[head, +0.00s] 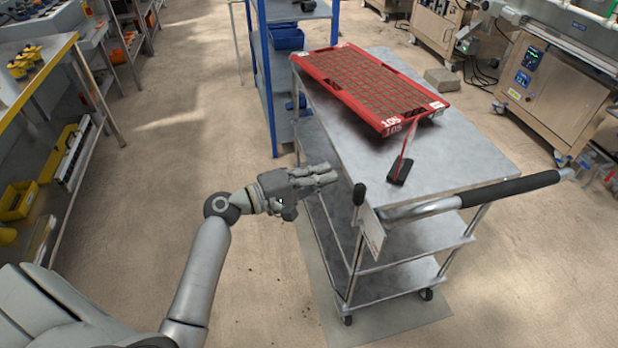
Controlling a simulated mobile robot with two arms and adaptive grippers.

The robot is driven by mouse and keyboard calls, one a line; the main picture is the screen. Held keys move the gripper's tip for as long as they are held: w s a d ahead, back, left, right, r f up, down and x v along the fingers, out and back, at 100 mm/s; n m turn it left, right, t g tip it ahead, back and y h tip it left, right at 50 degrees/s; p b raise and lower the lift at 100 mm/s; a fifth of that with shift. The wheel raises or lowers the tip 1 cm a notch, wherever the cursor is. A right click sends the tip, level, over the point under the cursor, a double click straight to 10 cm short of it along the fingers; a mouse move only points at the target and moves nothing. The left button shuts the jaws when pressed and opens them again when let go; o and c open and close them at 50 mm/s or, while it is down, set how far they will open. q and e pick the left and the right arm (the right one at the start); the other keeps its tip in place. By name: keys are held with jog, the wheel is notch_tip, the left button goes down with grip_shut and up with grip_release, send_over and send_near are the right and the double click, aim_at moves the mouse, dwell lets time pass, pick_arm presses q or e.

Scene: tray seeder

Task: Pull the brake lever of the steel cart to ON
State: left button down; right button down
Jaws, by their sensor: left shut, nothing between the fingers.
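The steel cart (475,155) stands at the right of centre, with a grey top, lower shelves and a push handle (510,190) with a dark grip at its near end. The brake lever (359,194), with a black knob, stands at the cart's near left corner above a white label plate (372,232). My left gripper (334,174) is shut and empty. In the picture it is just left of the lever and a little higher, by the cart's left edge, with a visible gap between it and the knob. My right gripper is not in view.
A red seed tray (391,128) marked 105 lies on the cart top, with a black device (400,170) on a red strap. A blue rack (262,60) stands behind. A yellow-edged bench (40,75) is at the left. Floor between is clear.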

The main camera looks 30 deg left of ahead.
aim_at(357, 206)
pick_arm(q)
jog(key=d+p, duration=0.1)
jog(key=d, duration=0.3)
jog(key=shift+s+d+p, duration=0.15)
jog(key=shift+d+p, duration=0.2)
jog(key=shift+p, duration=0.05)
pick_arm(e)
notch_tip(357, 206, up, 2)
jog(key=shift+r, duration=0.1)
pick_arm(q)
jog(key=shift+d, duration=0.1)
